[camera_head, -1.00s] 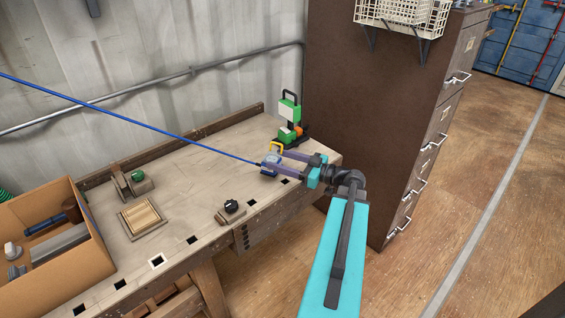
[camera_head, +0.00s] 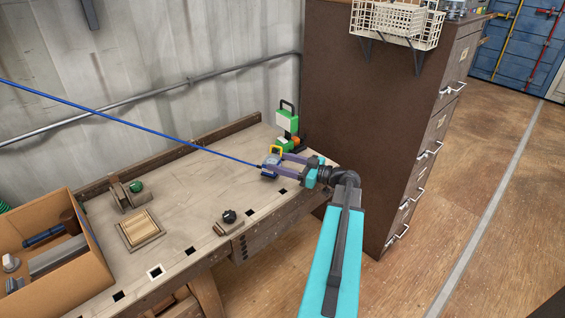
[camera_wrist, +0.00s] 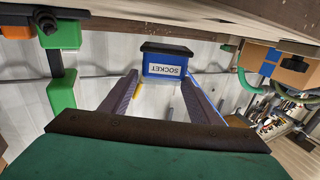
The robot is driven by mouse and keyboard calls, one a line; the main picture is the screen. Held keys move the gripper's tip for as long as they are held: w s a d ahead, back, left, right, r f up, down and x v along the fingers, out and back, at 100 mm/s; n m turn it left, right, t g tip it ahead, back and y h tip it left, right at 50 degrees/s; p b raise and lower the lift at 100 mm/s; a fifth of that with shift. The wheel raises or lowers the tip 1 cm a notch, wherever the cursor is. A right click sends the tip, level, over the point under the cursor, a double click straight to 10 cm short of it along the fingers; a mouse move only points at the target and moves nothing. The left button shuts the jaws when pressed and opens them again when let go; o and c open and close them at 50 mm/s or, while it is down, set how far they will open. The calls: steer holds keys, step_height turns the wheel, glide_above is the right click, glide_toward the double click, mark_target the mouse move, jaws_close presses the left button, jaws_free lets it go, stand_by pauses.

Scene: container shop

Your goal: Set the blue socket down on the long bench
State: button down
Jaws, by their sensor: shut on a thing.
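My gripper (camera_head: 274,166) is shut on the socket, reaching in from the right. In the wrist view the socket (camera_wrist: 165,66) shows a white SOCKET label and a dark end towards the bench, between my two purple fingers (camera_wrist: 160,76). I cannot tell whether its underside touches the bench top.
A green and black device (camera_head: 288,120) stands just behind the socket. A brown cabinet (camera_head: 375,130) borders the bench on the right. A black knob piece (camera_head: 229,217), a wooden block tray (camera_head: 139,228) and a cardboard box (camera_head: 92,262) are further left. Bare bench lies between.

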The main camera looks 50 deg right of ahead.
steer(key=shift+r, duration=0.2)
steer(key=shift+w+d, duration=0.3)
steer(key=shift+d, duration=0.15)
steer(key=shift+a+f+p, duration=0.1)
steer(key=shift+f+p, duration=0.6)
steer(key=shift+f, duration=1.1)
steer(key=shift+f, duration=0.1)
steer(key=c, duration=0.7)
jaws_free()
steer(key=shift+f, duration=0.1)
steer(key=shift+o, duration=0.2)
steer(key=b+v, duration=0.3)
steer(key=v, duration=0.9)
steer(key=shift+s, duration=0.15)
